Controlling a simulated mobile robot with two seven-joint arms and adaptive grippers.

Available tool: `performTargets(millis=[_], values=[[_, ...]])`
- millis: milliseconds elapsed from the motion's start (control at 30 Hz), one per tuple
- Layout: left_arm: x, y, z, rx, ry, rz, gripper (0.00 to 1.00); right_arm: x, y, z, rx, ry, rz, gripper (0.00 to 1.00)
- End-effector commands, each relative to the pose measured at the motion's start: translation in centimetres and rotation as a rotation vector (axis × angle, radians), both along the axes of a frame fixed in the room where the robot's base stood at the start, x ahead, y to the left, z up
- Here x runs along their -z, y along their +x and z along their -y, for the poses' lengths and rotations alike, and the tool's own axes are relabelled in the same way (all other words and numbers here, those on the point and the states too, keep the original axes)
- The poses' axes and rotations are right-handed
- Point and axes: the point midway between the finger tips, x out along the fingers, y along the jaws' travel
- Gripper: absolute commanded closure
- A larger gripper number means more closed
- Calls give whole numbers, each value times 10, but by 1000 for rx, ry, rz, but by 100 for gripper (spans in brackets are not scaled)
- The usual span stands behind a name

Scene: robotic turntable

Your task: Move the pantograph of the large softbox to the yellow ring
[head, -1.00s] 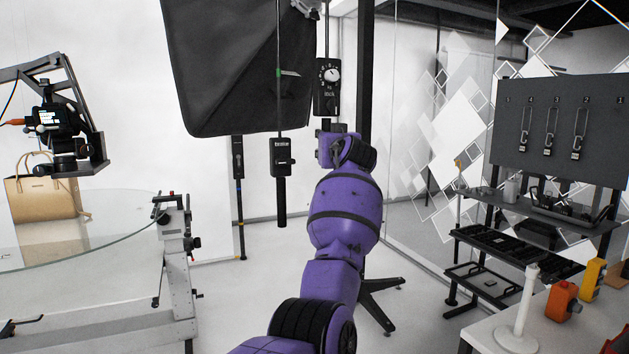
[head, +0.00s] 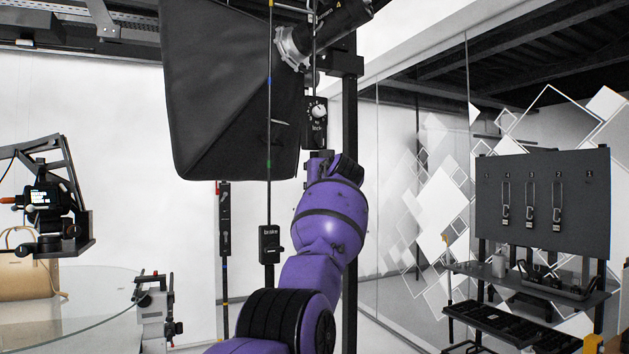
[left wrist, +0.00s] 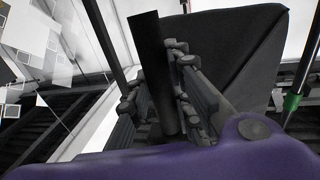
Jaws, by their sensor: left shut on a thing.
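The large black softbox (head: 225,100) hangs in the upper middle of the head view. A thin vertical rod in front of it carries a yellow ring (head: 271,3) at the picture's top edge, a blue ring (head: 269,80) and a green ring (head: 268,163). A dial box (head: 315,122) hangs beside the softbox, level with the stretch between blue and green. My left gripper (left wrist: 160,95) is shut on a dark upright bar (left wrist: 150,55) in the left wrist view. In the head view my purple wrist hides its fingers, just below the dial box. My right gripper is out of view.
A brake box (head: 269,243) hangs on the ringed rod, left of my forearm. A glass table (head: 90,285) and camera rig (head: 45,205) stand at the left. A tool panel (head: 540,205) stands at the right. Dark ceiling rails (head: 105,15) cross the upper left.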

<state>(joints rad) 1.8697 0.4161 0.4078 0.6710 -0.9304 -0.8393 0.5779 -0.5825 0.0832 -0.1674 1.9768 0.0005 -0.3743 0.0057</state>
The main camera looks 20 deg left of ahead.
Motion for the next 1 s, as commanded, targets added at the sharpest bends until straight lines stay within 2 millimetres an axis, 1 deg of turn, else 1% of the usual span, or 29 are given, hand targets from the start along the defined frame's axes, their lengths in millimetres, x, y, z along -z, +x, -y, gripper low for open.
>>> performTargets(millis=[100, 133, 267, 567, 733, 867, 1000], values=[[1, 0, -1, -2, -1, -2, 100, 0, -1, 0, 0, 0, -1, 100], [1, 0, -1, -2, -1, -2, 78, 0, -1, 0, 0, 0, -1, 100], [2, 0, -1, -1, -2, -2, 61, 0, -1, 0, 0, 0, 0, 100], [2, 0, 0, 0, -1, -3, 61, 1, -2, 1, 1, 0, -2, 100], [2, -4, 5, 0, 0, -1, 61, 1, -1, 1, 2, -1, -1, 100], [2, -14, 13, -1, 0, 0, 61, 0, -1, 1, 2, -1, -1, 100], [3, -30, 25, 0, -1, -1, 61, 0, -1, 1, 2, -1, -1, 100]])
